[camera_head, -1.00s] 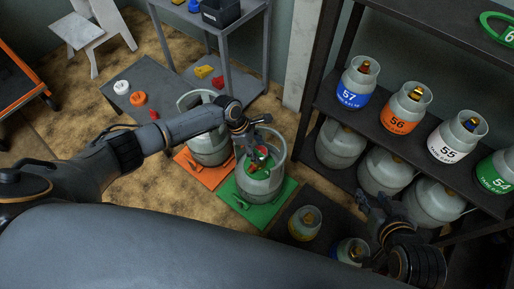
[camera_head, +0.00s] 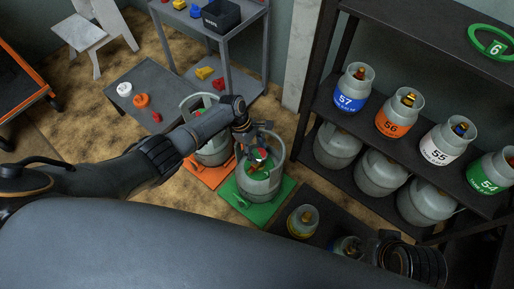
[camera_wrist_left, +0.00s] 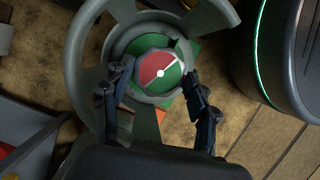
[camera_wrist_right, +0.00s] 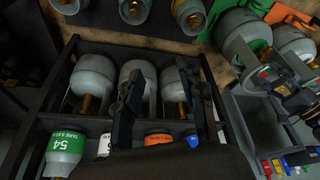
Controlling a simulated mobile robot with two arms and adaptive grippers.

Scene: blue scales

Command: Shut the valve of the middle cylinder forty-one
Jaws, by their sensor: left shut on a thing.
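A grey gas cylinder (camera_head: 258,185) stands upright on a green mat (camera_head: 282,191), with an open ring collar. Inside the collar is a round valve knob, half red and half green with a white line (camera_wrist_left: 160,75). My left gripper (camera_head: 259,143) reaches down into the collar. In the left wrist view its two fingers (camera_wrist_left: 163,105) sit on either side of the knob and are closed on it. No number shows on this cylinder. My right gripper (camera_wrist_right: 166,100) is open and empty, fingers apart; in the head view it is at the lower right, largely hidden.
Another cylinder (camera_head: 211,146) stands on an orange mat (camera_head: 205,175), left of the green one. Smaller cylinders (camera_head: 303,221) stand on a dark surface near the right arm. A dark shelf (camera_head: 392,152) at the right holds several labelled cylinders. A grey trolley (camera_head: 222,52) stands behind.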

